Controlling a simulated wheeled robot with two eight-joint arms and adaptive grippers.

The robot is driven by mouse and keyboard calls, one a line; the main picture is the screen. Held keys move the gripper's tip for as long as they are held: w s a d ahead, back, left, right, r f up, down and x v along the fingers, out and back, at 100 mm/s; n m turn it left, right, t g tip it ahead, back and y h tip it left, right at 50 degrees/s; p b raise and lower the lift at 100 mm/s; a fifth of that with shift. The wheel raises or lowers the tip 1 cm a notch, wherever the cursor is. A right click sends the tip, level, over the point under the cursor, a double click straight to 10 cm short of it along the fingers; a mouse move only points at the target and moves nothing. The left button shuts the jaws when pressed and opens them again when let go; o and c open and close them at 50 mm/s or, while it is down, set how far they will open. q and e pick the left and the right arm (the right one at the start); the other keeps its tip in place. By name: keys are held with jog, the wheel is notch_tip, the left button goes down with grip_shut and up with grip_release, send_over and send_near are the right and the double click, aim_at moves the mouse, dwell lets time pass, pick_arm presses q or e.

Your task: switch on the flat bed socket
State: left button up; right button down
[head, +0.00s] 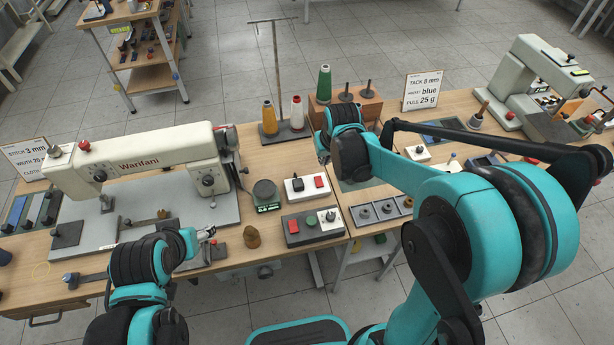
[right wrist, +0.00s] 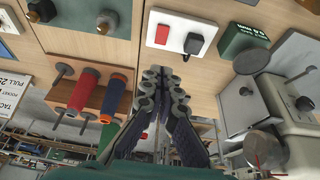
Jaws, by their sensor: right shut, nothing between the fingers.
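The flat bed socket, a white block (head: 305,194), sits on the table right of the flat bed machine (head: 140,165). It has a black plug on its left and a red rocker switch (head: 319,181) on its right. The right wrist view shows the socket (right wrist: 178,44) upside down, with the red rocker (right wrist: 163,34) at left. I cannot tell which way the rocker is tipped. My right gripper (right wrist: 166,75) is shut and empty, its fingertips apart from the socket in that view; my wrist hides them in the head view. My left gripper (head: 208,235) is by the flat bed's front edge, its jaw opening unclear.
Thread cones on a stand (head: 287,132) are behind. A grey tray (head: 380,211) lies to the right. Another white socket (head: 417,153) is further right.

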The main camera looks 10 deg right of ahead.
aim_at(317, 179)
jog(key=shift+w+a+f, duration=0.25)
jog(key=shift+w+f, duration=0.05)
jog(key=shift+f, duration=0.1)
jog(key=b+x, duration=0.5)
jog(key=x, duration=0.8)
jog(key=shift+f, duration=0.55)
